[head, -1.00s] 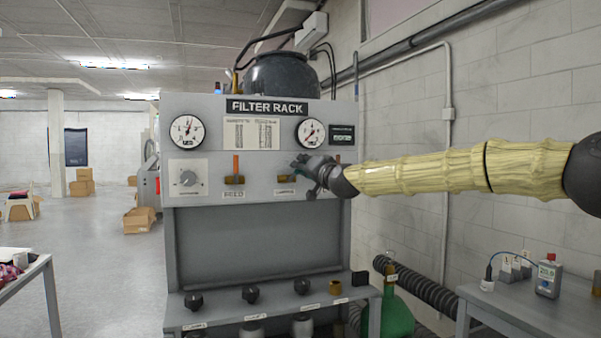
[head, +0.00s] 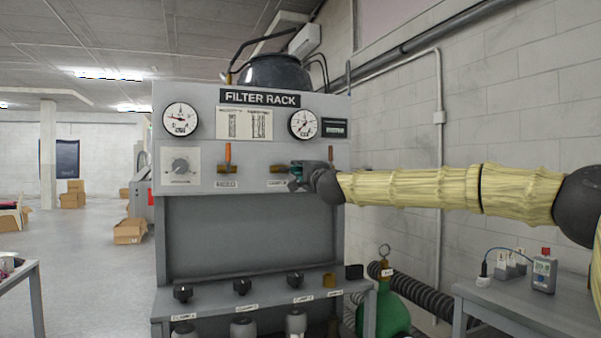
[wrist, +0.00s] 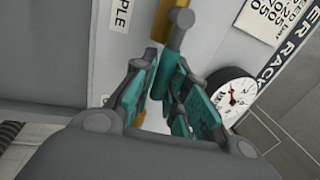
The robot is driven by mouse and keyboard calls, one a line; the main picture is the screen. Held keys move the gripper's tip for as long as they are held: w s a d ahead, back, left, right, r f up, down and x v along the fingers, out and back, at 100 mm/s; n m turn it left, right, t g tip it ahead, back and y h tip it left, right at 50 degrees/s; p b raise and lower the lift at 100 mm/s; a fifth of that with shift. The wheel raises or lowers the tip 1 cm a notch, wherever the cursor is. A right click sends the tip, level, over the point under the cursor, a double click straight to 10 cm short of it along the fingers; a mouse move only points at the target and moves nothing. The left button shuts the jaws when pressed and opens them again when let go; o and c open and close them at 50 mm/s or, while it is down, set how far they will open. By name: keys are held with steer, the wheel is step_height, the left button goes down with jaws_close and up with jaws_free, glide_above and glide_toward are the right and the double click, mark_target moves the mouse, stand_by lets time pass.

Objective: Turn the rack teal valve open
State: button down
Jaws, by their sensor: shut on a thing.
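The teal valve is on the grey rack panel, right of centre in the head view, with its brass body (head: 277,169) above a small label. Its teal handle (wrist: 167,75) shows between my fingers in the wrist view and seems to lie roughly along the brass body. In the head view the gripper hides most of the handle.
An orange-handled valve (head: 228,158), handle upright, sits to the left, beyond it a dial knob (head: 180,166). Two gauges (head: 181,119) are above. Black knobs (head: 243,286) line the lower shelf (head: 210,304). A green cylinder (head: 388,312) and side table (head: 510,308) stand right.

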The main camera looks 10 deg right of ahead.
steer(key=shift+f+m, duration=0.25)
steer(key=shift+m, duration=0.15)
steer(key=c, duration=1.4)
jaws_free()
steer(key=shift+d, duration=0.1)
steer(key=shift+s, duration=0.15)
steer(key=v, duration=1.1)
steer(key=shift+s+f, duration=0.1)
steer(key=shift+s, duration=0.25)
